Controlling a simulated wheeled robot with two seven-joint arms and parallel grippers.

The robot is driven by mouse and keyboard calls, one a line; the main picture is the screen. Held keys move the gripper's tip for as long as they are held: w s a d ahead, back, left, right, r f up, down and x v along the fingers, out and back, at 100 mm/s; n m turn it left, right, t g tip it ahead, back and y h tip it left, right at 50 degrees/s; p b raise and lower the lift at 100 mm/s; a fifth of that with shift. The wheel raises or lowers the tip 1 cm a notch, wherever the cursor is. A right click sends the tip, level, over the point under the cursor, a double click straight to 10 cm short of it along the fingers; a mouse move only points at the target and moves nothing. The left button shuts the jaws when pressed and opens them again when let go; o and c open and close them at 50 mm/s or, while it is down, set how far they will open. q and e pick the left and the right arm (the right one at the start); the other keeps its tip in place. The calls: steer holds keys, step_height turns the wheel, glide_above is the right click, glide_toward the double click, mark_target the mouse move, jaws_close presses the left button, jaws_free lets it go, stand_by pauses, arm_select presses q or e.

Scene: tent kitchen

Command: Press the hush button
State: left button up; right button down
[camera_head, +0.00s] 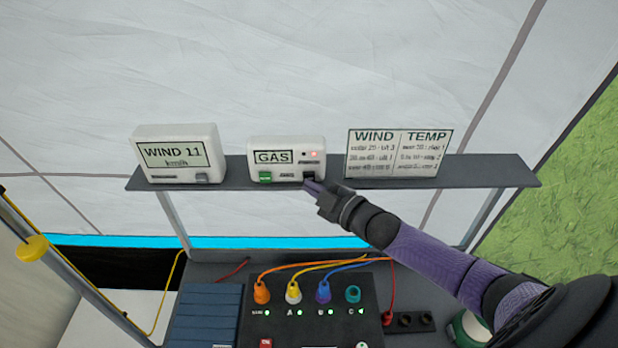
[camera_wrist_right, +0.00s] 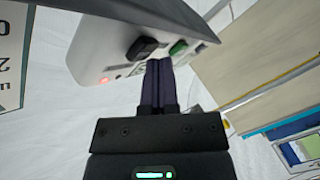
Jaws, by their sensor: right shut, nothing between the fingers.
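A white GAS box (camera_head: 272,143) stands on the grey shelf, with a green button (camera_head: 265,177) at its lower left and a black button (camera_head: 309,177) at its lower right. A red light (camera_head: 316,154) glows on its upper right. Small labels beside the buttons are too blurred to read. My right gripper (camera_head: 314,187) is shut and empty, its fingertips at the black button. In the right wrist view the closed fingers (camera_wrist_right: 158,66) point at the box's front (camera_wrist_right: 97,40), close to the black button (camera_wrist_right: 142,47); touching or apart cannot be told. My left gripper is not in view.
A WIND display (camera_head: 200,139) stands left on the shelf (camera_head: 480,172), and a WIND/TEMP card (camera_head: 398,153) stands right. Below is a dark panel (camera_head: 340,325) with several coloured plugs and cables. The tent wall is behind.

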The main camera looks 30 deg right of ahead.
steer(key=shift+w+d+b, duration=0.2)
steer(key=shift+w+b, duration=0.15)
steer(key=shift+w, duration=0.05)
stand_by(0.4)
steer(key=shift+s+a+p, duration=0.45)
steer(key=shift+s+p, duration=0.3)
steer(key=shift+p, duration=0.05)
steer(key=s+a+p, duration=0.1)
steer(key=s+p, duration=0.1)
steer(key=s, duration=0.1)
steer(key=s+a+p, duration=0.1)
steer(key=shift+s+a+p, duration=0.15)
steer(key=shift+a+p, duration=0.15)
steer(key=shift+p, duration=0.05)
